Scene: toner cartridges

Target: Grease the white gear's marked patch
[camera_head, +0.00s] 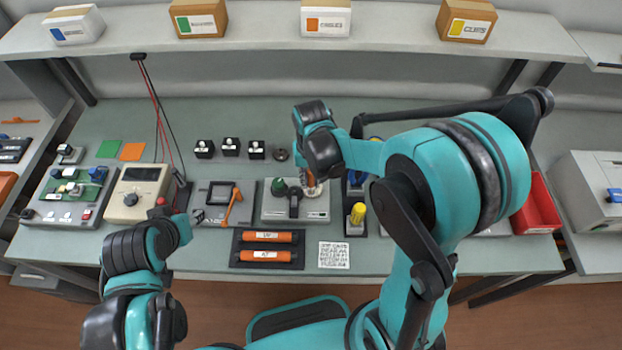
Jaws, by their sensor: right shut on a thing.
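My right gripper (309,172) comes down over the grey fixture plate (270,214), shut on a small orange-brown tool (309,181). Its lower end is at or just above a pale round part (314,191), probably the white gear, on the plate's right side. The gripper and tool partly cover that part, so the marked patch cannot be made out, nor whether the tool touches it. A green knob (278,186) and a black lever (294,199) stand on the same plate. My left gripper (194,216) is low at the left, beside a grey unit; its fingers are too small to judge.
A yellow-topped cylinder (357,214) stands right of the plate, close to my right arm. A dark tray (237,257) with two orange rollers lies in front. A beige meter (137,194) and a red bin (540,207) stand farther out.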

